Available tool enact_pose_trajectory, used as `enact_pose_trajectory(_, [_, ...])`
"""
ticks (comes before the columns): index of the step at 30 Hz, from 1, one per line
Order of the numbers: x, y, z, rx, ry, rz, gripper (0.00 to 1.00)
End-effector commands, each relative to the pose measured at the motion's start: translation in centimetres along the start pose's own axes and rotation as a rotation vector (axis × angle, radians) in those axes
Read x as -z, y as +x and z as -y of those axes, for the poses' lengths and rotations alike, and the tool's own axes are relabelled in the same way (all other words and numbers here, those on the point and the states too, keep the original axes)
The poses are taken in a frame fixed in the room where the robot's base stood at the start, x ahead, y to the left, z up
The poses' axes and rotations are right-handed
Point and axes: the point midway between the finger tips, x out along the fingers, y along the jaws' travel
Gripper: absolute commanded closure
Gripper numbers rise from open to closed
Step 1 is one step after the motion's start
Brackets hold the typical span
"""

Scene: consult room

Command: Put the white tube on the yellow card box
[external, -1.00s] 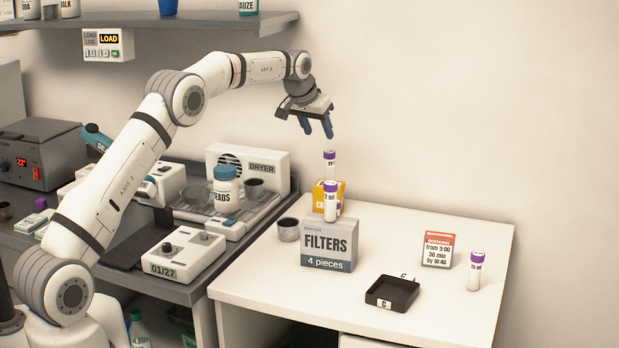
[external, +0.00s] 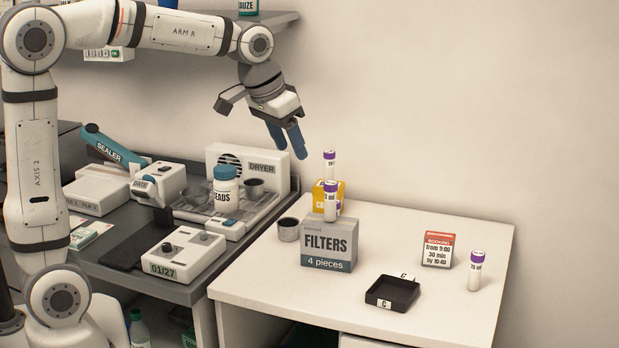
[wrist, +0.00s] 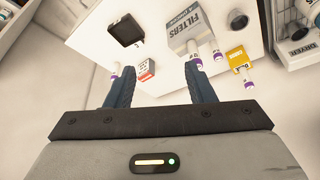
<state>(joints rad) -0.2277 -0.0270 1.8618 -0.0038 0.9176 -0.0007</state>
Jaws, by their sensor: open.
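My gripper (external: 291,150) is open and empty, in the air above and left of the boxes, its blue fingers pointing down and right. The yellow card box (external: 319,196) stands behind the filters box, partly hidden; it also shows in the wrist view (wrist: 236,54). A white tube with a purple cap (external: 330,168) appears upright on the yellow box. Another such tube (external: 331,212) appears to stand on the filters box. A third (external: 474,272) stands on the table at right.
The grey filters box (external: 328,247) stands on the white table (external: 450,315). A black tray (external: 392,293), a red-topped booking card (external: 438,250) and a dark cup (external: 288,230) are also there. The dryer (external: 248,165) stands at left. Table space is clear toward the front right.

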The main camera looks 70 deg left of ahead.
Motion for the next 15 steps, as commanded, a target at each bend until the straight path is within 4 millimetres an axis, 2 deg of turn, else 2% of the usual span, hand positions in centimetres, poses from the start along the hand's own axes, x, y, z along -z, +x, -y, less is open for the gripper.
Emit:
enact_pose_trajectory(1, [-3.0, -0.9, -1.3, -0.011, 0.028, 0.007, 0.51])
enact_pose_trajectory(3, [-7.0, -1.7, -2.6, -0.025, 0.061, 0.019, 0.51])
enact_pose_trajectory(9, [-17.9, -2.2, -4.8, -0.057, 0.15, 0.055, 0.51])
enact_pose_trajectory(12, [-21.9, -1.9, -5.1, -0.067, 0.181, 0.069, 0.51])
enact_pose_trajectory(15, [-24.4, -1.5, -5.2, -0.074, 0.2, 0.079, 0.51])
